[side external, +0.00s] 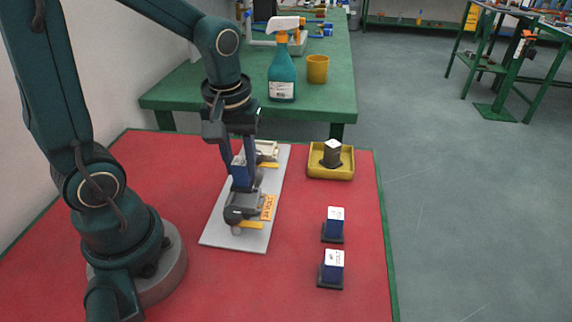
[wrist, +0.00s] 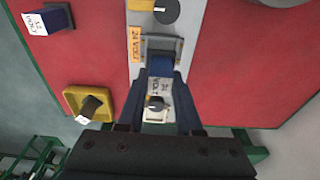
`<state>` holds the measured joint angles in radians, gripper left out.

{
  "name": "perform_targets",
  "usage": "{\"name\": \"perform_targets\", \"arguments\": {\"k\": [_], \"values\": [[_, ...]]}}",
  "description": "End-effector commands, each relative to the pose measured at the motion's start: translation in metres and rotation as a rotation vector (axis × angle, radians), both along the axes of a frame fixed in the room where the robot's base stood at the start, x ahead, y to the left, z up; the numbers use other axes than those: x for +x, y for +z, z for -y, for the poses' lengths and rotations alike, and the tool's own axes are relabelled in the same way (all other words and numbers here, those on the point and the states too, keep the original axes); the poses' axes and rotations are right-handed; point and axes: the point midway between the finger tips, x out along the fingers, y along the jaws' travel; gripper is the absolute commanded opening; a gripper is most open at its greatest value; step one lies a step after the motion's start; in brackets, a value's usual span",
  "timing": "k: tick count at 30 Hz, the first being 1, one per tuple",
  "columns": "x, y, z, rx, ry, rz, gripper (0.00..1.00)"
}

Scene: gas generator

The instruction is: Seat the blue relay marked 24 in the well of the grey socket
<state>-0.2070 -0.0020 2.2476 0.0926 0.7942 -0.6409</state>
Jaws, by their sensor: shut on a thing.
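The blue relay marked 24 (wrist: 160,66) is between the fingers of my gripper (wrist: 161,80), which is shut on it. Its white face with the 24 VOLT marking points toward the wrist camera. In the side external view the relay (side external: 238,168) is partly covered by my gripper (side external: 242,183). The grey socket (wrist: 162,42) is just beyond the relay in the wrist view, beside an orange 24 VOLT label (wrist: 135,44). The socket (side external: 238,207) is on the pale panel in the side external view. Its well is mostly hidden, and I cannot tell whether the relay touches it.
The pale panel (side external: 222,232) lies on the red tabletop (side external: 300,190). Two blue relays, one nearer (side external: 331,266) and one farther (side external: 334,222), stand to its right. A yellow tray (side external: 331,174) holds a dark part. A spray bottle (side external: 282,75) stands on the green table behind.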

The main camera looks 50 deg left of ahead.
Motion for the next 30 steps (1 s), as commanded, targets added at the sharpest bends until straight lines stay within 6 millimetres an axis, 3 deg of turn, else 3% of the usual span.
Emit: {"name": "perform_targets", "arguments": {"k": [7, 20, 21, 23, 30], "values": [[-0.001, -0.031, 0.0, -0.001, -0.001, -0.006, 0.0], [-0.001, -0.037, 0.0, -0.001, -0.001, -0.002, 0.0], [-0.001, -0.037, 0.0, -0.001, -0.001, -0.002, 0.42], [-0.001, -0.037, 0.0, 0.0, -0.001, -0.001, 0.64], [-0.001, -0.037, 0.0, -0.001, -0.001, -0.002, 0.64]]}}
